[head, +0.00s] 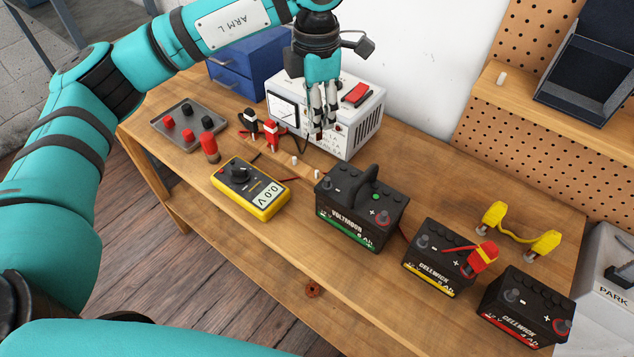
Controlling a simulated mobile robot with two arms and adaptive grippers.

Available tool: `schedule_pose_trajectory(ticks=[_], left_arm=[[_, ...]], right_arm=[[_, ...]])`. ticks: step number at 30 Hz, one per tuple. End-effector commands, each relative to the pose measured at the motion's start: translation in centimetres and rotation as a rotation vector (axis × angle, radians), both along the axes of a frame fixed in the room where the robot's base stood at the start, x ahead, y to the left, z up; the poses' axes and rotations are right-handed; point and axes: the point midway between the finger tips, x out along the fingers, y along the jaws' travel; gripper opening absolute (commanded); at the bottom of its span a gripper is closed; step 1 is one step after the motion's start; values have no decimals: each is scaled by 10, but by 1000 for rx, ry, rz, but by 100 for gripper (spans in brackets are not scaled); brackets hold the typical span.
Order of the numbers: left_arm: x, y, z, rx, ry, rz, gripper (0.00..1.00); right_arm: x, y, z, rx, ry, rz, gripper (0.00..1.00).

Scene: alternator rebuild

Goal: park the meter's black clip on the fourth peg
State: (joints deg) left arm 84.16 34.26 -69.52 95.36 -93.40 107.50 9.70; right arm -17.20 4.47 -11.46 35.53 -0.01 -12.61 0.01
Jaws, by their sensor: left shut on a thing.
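My left gripper (321,132) hangs fingers-down in front of the white bench instrument. It is shut on a small dark thing that looks like the meter's black clip, mostly hidden by the fingers; a dark lead runs down beside it. The yellow meter (250,188) lies on the bench and reads 0.0 V. A row of pegs runs along the bench below the gripper: a black clip (250,122) and a red clip (271,134) stand at its left end, and two pale pegs, one bare (295,160) and another bare (317,174), follow to the right. My right gripper is out of view.
The white instrument (362,112) stands close behind the gripper. A battery with a black handle (355,220) is right of the pegs. A red clip (482,258) sits on the middle battery (435,262). A grey tray (178,138) lies left. The bench's front edge is mostly clear.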

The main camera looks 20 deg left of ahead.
Motion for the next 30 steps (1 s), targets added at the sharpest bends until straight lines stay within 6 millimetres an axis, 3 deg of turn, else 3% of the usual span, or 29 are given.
schedule_pose_trajectory(ticks=[1,3,12,30], left_arm=[[0,0,-22,0,1,0,6],[0,0,-40,0,1,1,6],[0,0,-85,-1,-1,1,6],[0,0,-92,0,0,1,6]], right_arm=[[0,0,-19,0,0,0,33],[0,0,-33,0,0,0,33],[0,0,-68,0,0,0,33],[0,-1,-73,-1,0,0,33]])
